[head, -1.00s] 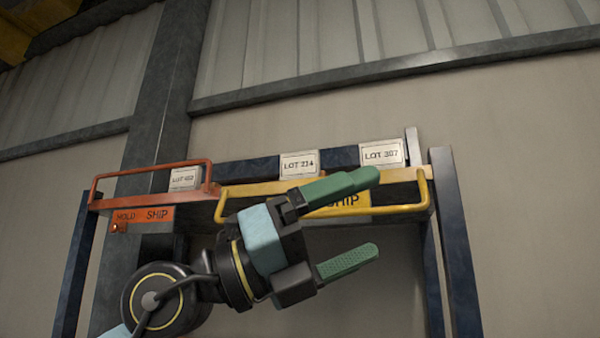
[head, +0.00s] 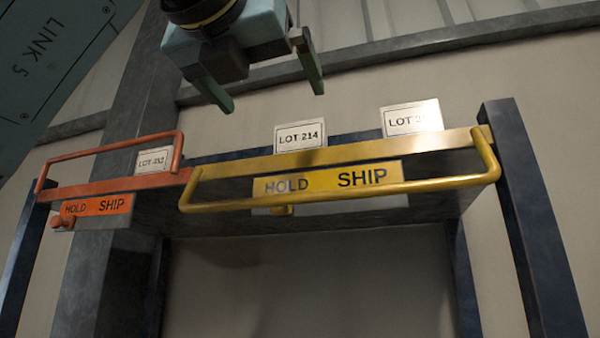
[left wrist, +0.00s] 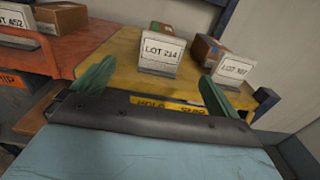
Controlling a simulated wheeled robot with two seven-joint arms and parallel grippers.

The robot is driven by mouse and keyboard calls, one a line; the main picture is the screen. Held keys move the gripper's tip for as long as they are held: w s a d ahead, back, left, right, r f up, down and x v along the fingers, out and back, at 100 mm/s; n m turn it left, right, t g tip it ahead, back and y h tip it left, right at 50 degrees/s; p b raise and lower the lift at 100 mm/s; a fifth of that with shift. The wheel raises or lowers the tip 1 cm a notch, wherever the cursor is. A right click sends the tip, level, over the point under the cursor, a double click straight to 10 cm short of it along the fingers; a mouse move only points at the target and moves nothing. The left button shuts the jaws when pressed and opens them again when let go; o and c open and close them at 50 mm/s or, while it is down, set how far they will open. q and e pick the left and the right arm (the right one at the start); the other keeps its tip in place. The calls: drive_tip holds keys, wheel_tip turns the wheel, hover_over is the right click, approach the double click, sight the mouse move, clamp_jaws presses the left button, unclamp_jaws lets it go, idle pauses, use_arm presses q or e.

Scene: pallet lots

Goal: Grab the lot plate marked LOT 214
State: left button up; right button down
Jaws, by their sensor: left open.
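The white plate marked LOT 214 (head: 300,136) stands upright on the yellow shelf (head: 235,166), behind its front rail. In the left wrist view the plate (left wrist: 162,50) shows between and beyond my fingertips, with a brown box (left wrist: 161,28) behind it. My left gripper (head: 268,100) is open and empty, fingers pointing down, above and a little left of the plate in the head view. The gripper also shows in the left wrist view (left wrist: 155,82). My right gripper is in neither view.
A LOT 307 plate (left wrist: 234,68) stands to the right on the yellow shelf. A LOT 452 plate (head: 153,160) stands on the orange shelf (head: 120,183) at left. The yellow rail (head: 340,194) juts out in front. Blue posts (head: 535,220) flank the shelves.

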sight(299, 131)
use_arm(q)
drive_tip(key=x, duration=0.2)
drive_tip(key=p+x, duration=0.1)
drive_tip(key=x, duration=0.1)
drive_tip(key=p+x, duration=0.1)
drive_tip(key=x, duration=0.1)
drive_tip(key=shift+w+d+r, duration=0.1)
drive_tip(key=shift+d+r, duration=0.1)
drive_tip(key=shift+r, duration=0.15)
drive_tip(key=shift+w, duration=0.25)
drive_tip(key=shift+w+d+p, duration=0.2)
drive_tip(key=shift+w+p, duration=0.15)
drive_tip(key=shift+w, duration=0.05)
drive_tip(key=p+x, duration=0.1)
drive_tip(key=x, duration=0.2)
drive_tip(key=shift+w+d+f+p, duration=0.1)
drive_tip(key=shift+w+d+p, duration=0.1)
drive_tip(key=shift+w+p, duration=0.2)
drive_tip(key=shift+w+d, duration=0.1)
drive_tip(key=shift+w, duration=0.25)
drive_tip(key=shift+f, duration=0.1)
drive_tip(key=shift+c, duration=0.6)
drive_tip(key=c, duration=1)
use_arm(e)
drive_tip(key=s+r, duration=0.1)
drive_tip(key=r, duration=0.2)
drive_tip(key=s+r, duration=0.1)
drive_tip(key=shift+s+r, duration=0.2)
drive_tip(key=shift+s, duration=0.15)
